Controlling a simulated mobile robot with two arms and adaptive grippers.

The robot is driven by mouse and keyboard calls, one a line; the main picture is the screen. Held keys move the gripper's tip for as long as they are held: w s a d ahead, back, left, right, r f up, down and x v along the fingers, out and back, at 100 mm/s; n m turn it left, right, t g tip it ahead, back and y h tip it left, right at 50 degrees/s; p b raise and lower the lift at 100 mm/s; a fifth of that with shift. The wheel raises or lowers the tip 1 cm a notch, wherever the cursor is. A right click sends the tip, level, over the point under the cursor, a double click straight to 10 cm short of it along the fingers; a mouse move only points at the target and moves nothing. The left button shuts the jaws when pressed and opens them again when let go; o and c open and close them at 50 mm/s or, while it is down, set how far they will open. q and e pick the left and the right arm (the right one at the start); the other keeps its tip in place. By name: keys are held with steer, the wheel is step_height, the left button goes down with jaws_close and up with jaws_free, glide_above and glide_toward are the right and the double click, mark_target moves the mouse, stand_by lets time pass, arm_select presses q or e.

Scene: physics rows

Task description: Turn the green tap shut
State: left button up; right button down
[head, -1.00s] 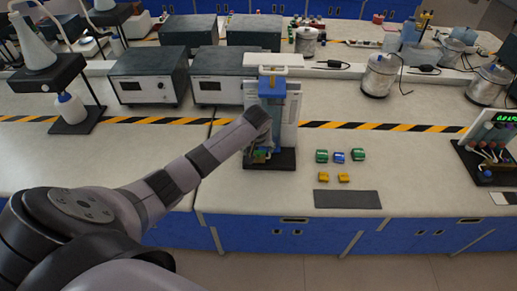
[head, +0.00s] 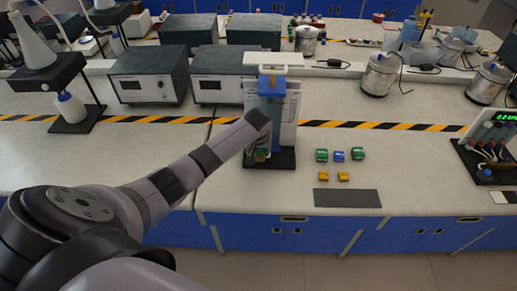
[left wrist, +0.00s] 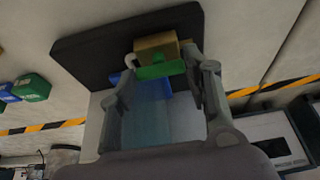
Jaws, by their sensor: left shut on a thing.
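The green tap (left wrist: 162,70) shows in the left wrist view as a green bar in front of a tan block. My left gripper (left wrist: 168,68) is shut on it, with one finger at each end of the bar. Behind the bar are a blue part and a bluish, see-through column on a dark base (left wrist: 85,50). In the head view the apparatus with the blue top (head: 271,86) stands on a black base (head: 284,160) on the bench. My right gripper is in neither view.
Green, blue and yellow small blocks (head: 339,156) lie right of the apparatus, with a dark grey mat (head: 347,198) in front of them. Two grey boxed instruments (head: 147,78) stand behind on the left.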

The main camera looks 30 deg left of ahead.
arm_select(q)
steer(key=c, duration=0.5)
steer(key=shift+o, duration=0.2)
